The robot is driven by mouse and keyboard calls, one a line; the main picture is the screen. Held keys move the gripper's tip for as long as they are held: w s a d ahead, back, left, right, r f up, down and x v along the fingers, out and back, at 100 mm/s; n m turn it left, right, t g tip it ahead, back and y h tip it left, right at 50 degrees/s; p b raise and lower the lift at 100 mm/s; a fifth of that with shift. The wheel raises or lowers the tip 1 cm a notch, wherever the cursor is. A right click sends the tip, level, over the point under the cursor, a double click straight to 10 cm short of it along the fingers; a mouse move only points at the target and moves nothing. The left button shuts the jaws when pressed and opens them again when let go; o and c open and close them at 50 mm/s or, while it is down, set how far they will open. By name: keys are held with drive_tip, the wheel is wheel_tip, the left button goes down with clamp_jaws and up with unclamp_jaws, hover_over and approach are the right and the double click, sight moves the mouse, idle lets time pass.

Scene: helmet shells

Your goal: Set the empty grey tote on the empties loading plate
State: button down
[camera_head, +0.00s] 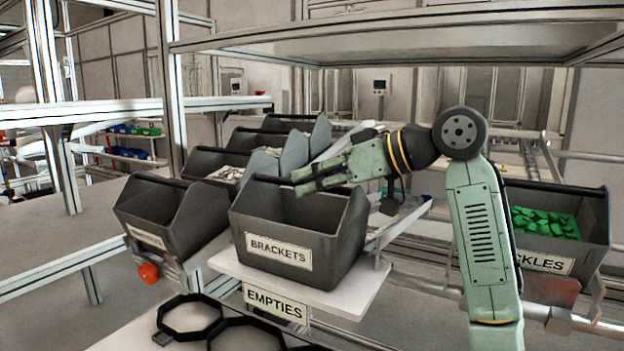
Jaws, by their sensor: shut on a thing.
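The grey tote (298,243), labelled BRACKETS, is at the centre, upright and slightly turned. Its visible inside is empty. It is over the white loading plate (345,303), which bears an EMPTIES sign (275,303) on its front edge. The tote's base looks to be on the plate, but I cannot tell whether a small gap is left. My gripper (301,182) reaches in from the right at the tote's black top bar and is shut on it. The exact contact at the fingertips is partly hidden.
Another dark tote (165,215) stands close on the left, near a red knob (148,273). Totes with pale parts (228,174) stand behind. A tote of green buckles (545,224) is at right. Black octagonal frames (190,318) lie in front. A shelf (400,42) spans overhead.

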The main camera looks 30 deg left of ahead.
drive_tip(key=c, duration=1.7)
unclamp_jaws()
drive_tip(key=shift+o, duration=0.2)
drive_tip(key=shift+r, duration=0.1)
drive_tip(key=b+v, duration=0.3)
drive_tip(key=v, duration=0.9)
